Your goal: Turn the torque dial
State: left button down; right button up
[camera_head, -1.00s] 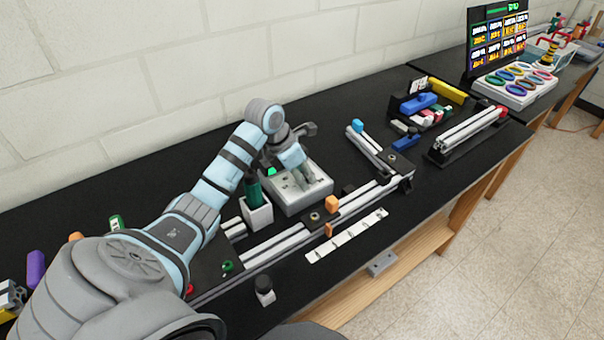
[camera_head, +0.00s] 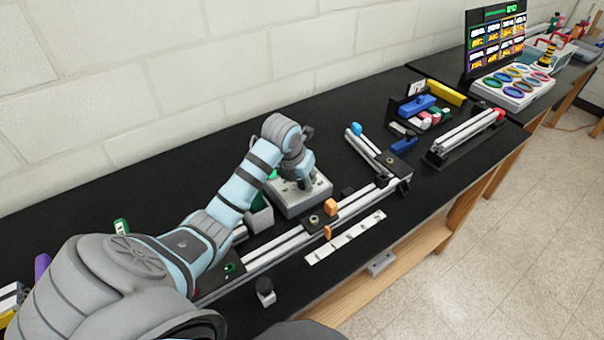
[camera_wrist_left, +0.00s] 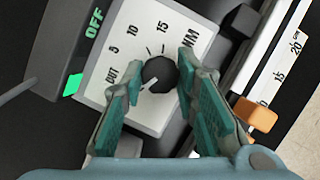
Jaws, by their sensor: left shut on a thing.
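The torque dial (camera_wrist_left: 158,73) is a round black knob with a white mark, on a pale box face printed 5, 10, 15 and NM. In the left wrist view its white mark points to the lower left. My left gripper (camera_wrist_left: 160,78) is shut on the dial, with a teal-padded finger on each side of it. In the head view the grey dial box (camera_head: 302,204) stands on the black bench, and my left gripper (camera_head: 303,183) covers the dial there. My right gripper is not in view.
Beside the box, a dark unit shows a green OFF (camera_wrist_left: 94,24). Aluminium rails with an orange block (camera_head: 331,206) run in front of the box, with a white scale strip (camera_head: 345,238) nearer the bench edge. A rack of coloured parts (camera_head: 420,108) and a screen (camera_head: 497,40) stand farther right.

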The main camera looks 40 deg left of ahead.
pick_arm(q)
jog(key=shift+n, duration=0.6)
jog(key=c, duration=1.2)
grip_release()
jog(key=shift+w, duration=0.15)
jog(key=shift+c, duration=0.2)
jog(key=shift+r, duration=0.2)
jog(key=v, duration=0.7)
jog(key=shift+d, duration=0.15)
